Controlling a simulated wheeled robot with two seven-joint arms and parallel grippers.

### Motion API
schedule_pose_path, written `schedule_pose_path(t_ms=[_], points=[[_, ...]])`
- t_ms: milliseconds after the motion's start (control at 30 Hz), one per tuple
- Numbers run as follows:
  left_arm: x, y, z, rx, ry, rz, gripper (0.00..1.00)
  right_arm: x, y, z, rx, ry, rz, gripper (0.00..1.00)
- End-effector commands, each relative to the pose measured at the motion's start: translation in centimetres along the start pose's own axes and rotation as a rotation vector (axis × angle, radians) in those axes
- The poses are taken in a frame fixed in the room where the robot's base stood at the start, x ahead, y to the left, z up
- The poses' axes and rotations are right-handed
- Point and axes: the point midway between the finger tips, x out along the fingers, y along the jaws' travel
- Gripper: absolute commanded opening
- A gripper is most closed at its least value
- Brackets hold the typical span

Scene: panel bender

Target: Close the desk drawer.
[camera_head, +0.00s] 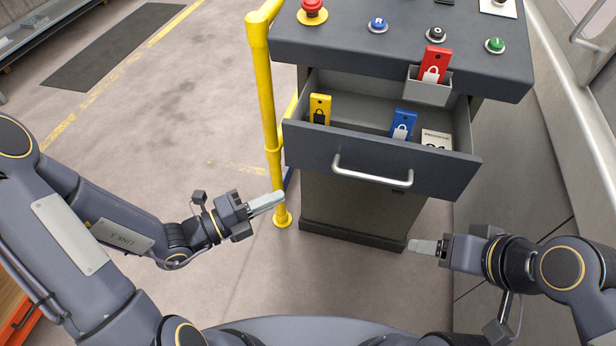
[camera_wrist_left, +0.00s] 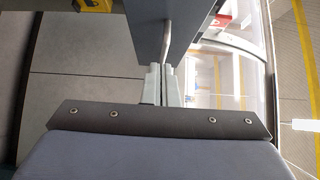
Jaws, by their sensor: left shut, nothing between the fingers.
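The desk drawer (camera_head: 310,146) is pulled open under the control desk's top. Its dark grey front has a silver bar handle (camera_head: 372,172). My left gripper (camera_head: 266,202) is shut and empty, left of the drawer and lower than its front in the picture. In the left wrist view, my left gripper's fingertips (camera_wrist_left: 162,84) are together, with the drawer front (camera_wrist_left: 150,25) and its handle (camera_wrist_left: 167,40) beyond them. I cannot tell whether they touch. My right gripper (camera_head: 424,246) is right of and below the drawer, apart from it; its fingers show edge-on.
The drawer holds a yellow lock tag (camera_head: 320,108), a blue lock tag (camera_head: 403,124) and a white box (camera_head: 436,139). A red lock tag (camera_head: 434,64) sits in a small grey holder (camera_head: 428,92). A yellow post (camera_head: 266,110) stands left of the desk.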

Motion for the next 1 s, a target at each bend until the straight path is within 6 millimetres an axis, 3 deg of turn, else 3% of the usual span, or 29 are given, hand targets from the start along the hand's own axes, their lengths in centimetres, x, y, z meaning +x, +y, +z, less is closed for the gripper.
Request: schedule_pose_path(t_ms=[167,567,600,800,1000], points=[[1.8,0.1,0.0,-0.01,0.0,-0.001,0.0,0.1,0.1,0.0,0.0,0.001,0.0,0.67],[10.2,0.0,-0.1,-0.006,0.004,-0.001,0.0,0.5,0.2,0.2,0.0,0.0,0.0,0.67],[10.6,0.0,0.6,-0.004,-0.003,0.0,0.0,0.4,0.2,0.2,0.0,0.0,0.0,0.67],[12.3,0.0,2.4,-0.005,-0.002,0.0,0.0,0.4,0.2,0.2,0.0,0.0,0.0,0.67],[12.7,0.0,2.9,-0.005,-0.003,0.001,0.0,0.4,0.2,0.2,0.0,0.0,0.0,0.67]])
